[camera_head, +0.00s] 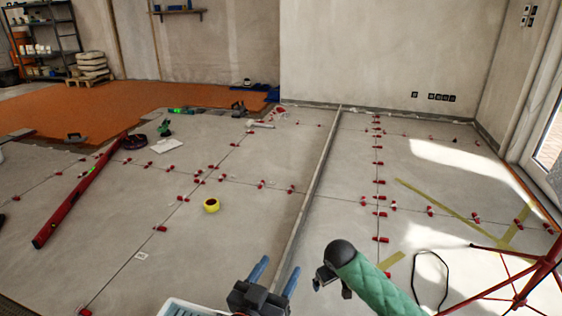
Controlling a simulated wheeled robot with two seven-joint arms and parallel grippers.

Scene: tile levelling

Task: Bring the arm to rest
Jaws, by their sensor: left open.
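My left gripper (273,277) is at the bottom centre, seen from above. Its two blue fingers stand apart with nothing visible between them, so it is open and empty. It is over the grey tiled floor (240,240), beside a long thin strip (312,180) that runs away from me. A green quilted sleeve with a black rounded end is just right of it; I cannot tell more about this part. My right gripper's fingers do not show.
Red clips (378,163) line the tile joints. A red tripod (520,300) and a black cable loop (446,270) are at the right.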

